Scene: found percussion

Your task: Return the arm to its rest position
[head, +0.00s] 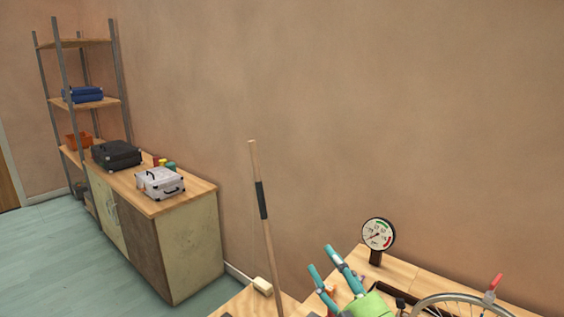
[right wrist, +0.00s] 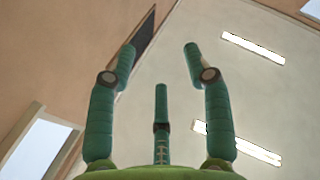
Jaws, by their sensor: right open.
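My right gripper (head: 321,258) shows at the bottom of the head view, with teal fingers and a green palm. Its fingers point up and to the left, spread apart, above the wooden workbench (head: 399,272). In the right wrist view the same gripper (right wrist: 160,66) is open with nothing between its fingers. Behind the fingers there I see only walls, ceiling and bright lights. My left gripper is in neither view.
A round gauge (head: 378,234) stands on the bench behind my gripper. A spoked wheel (head: 459,298) is to its right. A long wooden handle (head: 263,212) rises to its left. A cabinet (head: 187,247) with cases stands farther left.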

